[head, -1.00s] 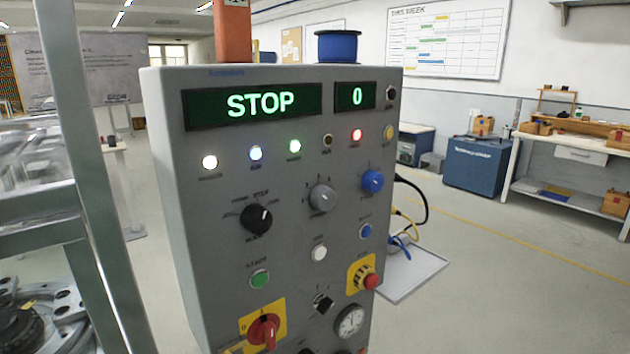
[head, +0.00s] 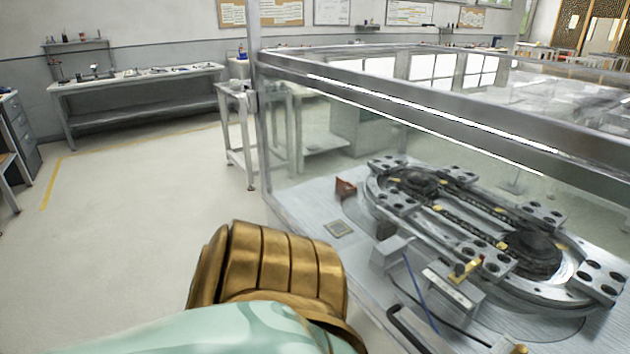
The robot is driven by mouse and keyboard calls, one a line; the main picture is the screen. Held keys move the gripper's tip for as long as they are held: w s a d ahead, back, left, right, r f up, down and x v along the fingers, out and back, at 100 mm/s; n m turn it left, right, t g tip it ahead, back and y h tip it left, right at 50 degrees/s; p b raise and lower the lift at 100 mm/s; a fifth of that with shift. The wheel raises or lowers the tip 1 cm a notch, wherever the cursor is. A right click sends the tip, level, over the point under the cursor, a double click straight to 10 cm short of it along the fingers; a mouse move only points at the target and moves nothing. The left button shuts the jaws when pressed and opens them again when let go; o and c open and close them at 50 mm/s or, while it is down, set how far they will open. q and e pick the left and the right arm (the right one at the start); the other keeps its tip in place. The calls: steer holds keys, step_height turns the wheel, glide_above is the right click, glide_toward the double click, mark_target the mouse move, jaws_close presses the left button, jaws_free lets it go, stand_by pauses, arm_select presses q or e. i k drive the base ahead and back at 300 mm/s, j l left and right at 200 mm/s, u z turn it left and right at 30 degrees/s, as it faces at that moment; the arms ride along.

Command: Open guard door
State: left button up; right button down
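The guarded machine fills the right half of the head view, with clear panels in a grey metal frame (head: 430,100). A dark bar that looks like a door handle (head: 400,322) shows at the bottom edge, partly cut off. I cannot tell which panel is the guard door or whether it is shut. Behind the clear panel lies the oval ring track (head: 470,225) with several metal carriages. My gold and mint arm crosses the bottom in front of the machine. Neither of my grippers is in view.
A corner post (head: 262,110) rises at the machine's left corner. A small side table (head: 240,140) stands behind it. A long workbench (head: 140,85) runs along the back wall. The pale floor (head: 130,220) to the left is clear.

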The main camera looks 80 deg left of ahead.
mark_target(612, 188)
steer(key=u, duration=2.25)
steer(key=k+l+z, duration=0.1)
steer(key=l+z, duration=0.15)
steer(key=l, duration=0.2)
